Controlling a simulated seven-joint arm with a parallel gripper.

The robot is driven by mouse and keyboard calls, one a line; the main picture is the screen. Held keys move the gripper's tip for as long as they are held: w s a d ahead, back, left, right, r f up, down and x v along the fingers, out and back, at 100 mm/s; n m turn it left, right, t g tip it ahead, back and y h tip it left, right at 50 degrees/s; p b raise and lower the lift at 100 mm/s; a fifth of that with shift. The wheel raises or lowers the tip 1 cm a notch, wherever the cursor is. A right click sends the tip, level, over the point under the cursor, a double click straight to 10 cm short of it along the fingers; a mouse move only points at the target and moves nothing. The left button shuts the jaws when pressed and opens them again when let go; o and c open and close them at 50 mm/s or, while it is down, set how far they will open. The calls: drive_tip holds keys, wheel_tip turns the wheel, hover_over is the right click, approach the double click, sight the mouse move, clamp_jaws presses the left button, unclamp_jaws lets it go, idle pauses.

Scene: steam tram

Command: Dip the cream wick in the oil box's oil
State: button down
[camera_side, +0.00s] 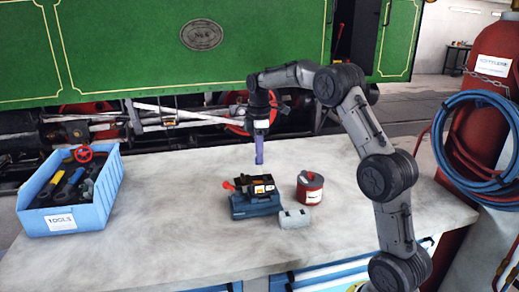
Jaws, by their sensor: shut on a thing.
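My gripper (260,157) points straight down over the bench, with narrow purple parts at its lower end. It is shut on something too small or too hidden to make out. A dark box on a blue base, seemingly the oil box (255,203), stands on the bench just below it, with a clear gap between. The box has a black top with a pale yellowish patch and a red part at its left. I cannot make out the cream wick or the oil inside the box.
A red can (310,188) stands close to the right of the box. A small grey block (294,218) lies in front of the can. A blue tool bin (75,213) is at the left. The bench (170,235) is clear between bin and box. A green tram (160,45) stands behind.

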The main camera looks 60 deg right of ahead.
sight(259, 171)
drive_tip(key=shift+f, duration=0.35)
drive_tip(key=shift+f, duration=2.75)
idle(4.7)
